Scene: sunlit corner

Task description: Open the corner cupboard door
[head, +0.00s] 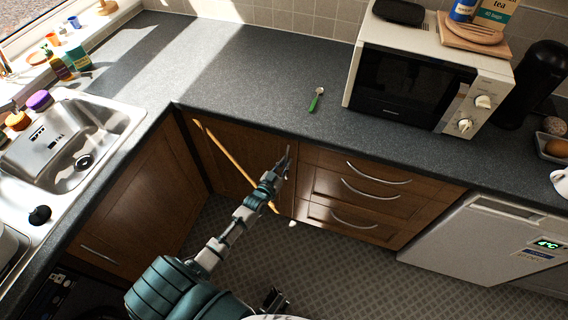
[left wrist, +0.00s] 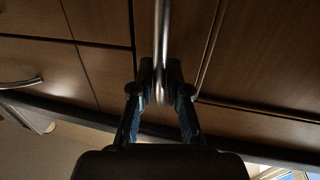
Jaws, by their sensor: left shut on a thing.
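The corner cupboard door (head: 232,143) is brown wood, under the worktop left of the drawers. A bright orange strip runs diagonally across it. My left gripper (head: 284,170) is at the door's right side, beside the drawers. In the left wrist view, my left gripper (left wrist: 160,85) is shut on the silver bar handle (left wrist: 161,30), which runs between its fingers. The arm hides part of the door, and I cannot tell whether it stands ajar. A dark piece at the bottom edge of the head view may be my right gripper, too unclear to read.
Drawers (head: 352,190) with curved handles stand right of the door. Another cupboard (head: 140,205) is at the left under the sink (head: 75,150). A microwave (head: 420,85) and a green spoon (head: 314,103) are on the worktop. The tiled floor (head: 340,275) in front is mostly clear.

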